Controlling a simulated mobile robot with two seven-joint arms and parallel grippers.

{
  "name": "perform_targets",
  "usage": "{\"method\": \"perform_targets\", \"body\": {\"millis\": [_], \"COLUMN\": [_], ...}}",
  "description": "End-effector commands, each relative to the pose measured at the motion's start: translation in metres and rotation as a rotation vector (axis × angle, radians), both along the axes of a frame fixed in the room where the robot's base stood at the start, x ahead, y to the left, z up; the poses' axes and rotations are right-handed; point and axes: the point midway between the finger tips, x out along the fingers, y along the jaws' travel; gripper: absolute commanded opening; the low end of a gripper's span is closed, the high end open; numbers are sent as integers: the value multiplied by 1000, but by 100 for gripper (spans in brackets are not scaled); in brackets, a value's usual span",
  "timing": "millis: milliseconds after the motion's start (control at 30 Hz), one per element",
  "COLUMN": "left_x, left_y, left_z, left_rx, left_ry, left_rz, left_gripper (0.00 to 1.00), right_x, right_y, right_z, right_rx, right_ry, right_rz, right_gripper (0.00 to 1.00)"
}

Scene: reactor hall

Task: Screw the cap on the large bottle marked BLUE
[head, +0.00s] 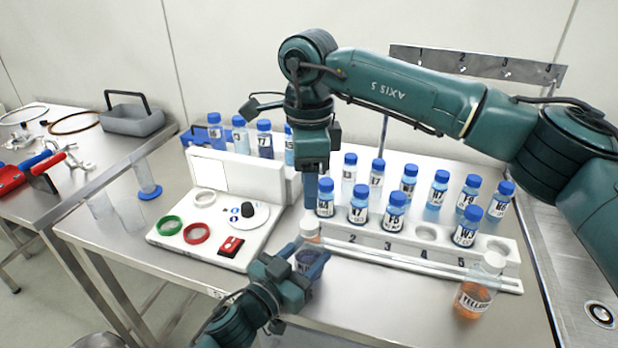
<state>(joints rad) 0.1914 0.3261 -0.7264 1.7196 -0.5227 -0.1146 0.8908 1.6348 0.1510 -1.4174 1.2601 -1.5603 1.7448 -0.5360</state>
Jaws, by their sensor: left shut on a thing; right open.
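A large bottle (306,266) with dark bluish contents stands at the front of the bench, its label mostly hidden, so I cannot read BLUE. My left gripper (300,260) is shut on its body from the front left. A pale top with an orange tint (310,229) shows at the bottle's neck; I cannot tell whether it is a seated cap or a loose one. My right gripper (311,204) points straight down just above this top. It is open, its finger gap seen edge-on, with no held thing visible.
A bottle marked YELLOW (473,300) stands at the front right. A white numbered rack (400,245) with several small blue-capped bottles lies behind it. A white device (215,235) with green and red rings stands to the left. A sink (598,312) is far right.

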Motion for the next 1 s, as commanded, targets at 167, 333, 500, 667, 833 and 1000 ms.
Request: {"method": "perform_targets", "body": {"millis": [167, 333, 500, 667, 833, 1000], "left_x": [0, 0, 0, 0, 0, 0], "left_y": [0, 0, 0, 0, 0, 0], "left_z": [0, 0, 0, 0, 0, 0], "left_rx": [1, 1, 1, 1, 1, 1], "left_ry": [1, 1, 1, 1, 1, 1], "left_rz": [0, 0, 0, 0, 0, 0], "left_gripper": [0, 0, 0, 0, 0, 0], "right_x": [0, -1, 0, 0, 0, 0], "right_y": [-1, 0, 0, 0, 0, 0], "right_z": [-20, -48, -69, -78, -79, -79], "right_rx": [-1, -1, -1, 1, 0, 0], "right_ry": [3, 4, 3, 1, 0, 1], "right_rz": [-1, -2, -2, -2, -2, -2], "right_gripper": [49, 49, 49, 49, 49, 45]}}
